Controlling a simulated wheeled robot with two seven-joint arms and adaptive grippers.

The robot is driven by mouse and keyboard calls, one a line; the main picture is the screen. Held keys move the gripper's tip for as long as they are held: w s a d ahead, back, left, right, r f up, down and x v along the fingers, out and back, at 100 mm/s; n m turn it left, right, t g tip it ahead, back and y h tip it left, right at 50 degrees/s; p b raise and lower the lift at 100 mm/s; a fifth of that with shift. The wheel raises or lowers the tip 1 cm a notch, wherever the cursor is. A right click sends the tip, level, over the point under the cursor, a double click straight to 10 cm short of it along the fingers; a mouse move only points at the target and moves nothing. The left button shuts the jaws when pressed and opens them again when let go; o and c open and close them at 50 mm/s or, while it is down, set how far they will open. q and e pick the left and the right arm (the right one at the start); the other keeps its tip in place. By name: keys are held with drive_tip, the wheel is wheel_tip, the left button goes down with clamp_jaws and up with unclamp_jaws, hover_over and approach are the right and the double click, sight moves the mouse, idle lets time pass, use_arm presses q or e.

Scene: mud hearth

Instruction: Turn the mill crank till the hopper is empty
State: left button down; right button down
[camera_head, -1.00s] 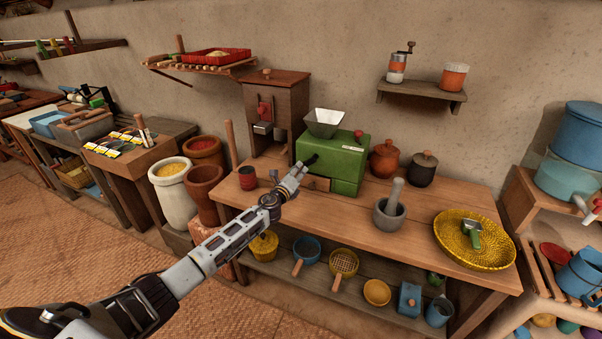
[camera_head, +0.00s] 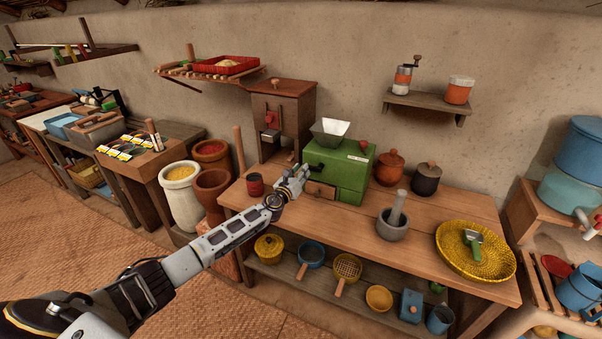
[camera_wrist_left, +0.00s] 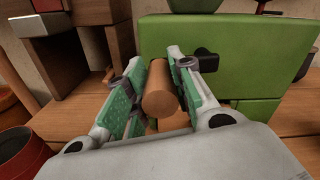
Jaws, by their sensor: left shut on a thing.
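The green mill (camera_head: 352,178) stands on the wooden table, with a pale metal hopper (camera_head: 331,129) on top. My left gripper (camera_head: 301,174) is at the mill's left front side. In the left wrist view it is shut on a brown wooden cylinder, the crank handle (camera_wrist_left: 160,98), which lies between its green finger pads. The crank arm is mostly hidden behind the fingers; a dark fitting (camera_wrist_left: 207,60) shows beside them. A small wooden drawer (camera_head: 320,190) is low on the mill. My right gripper is not in view.
A red cup (camera_head: 255,184) stands left of the gripper, and a wooden dispenser (camera_head: 283,115) stands behind. Two lidded pots (camera_head: 390,168), a mortar (camera_head: 392,226) and a yellow basket (camera_head: 450,257) are to the right. The table front between cup and mortar is clear.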

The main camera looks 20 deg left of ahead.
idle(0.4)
use_arm(q)
drive_tip(key=c, duration=1.2)
unclamp_jaws()
drive_tip(key=shift+s+a, duration=0.2)
drive_tip(key=shift+s, duration=5.8)
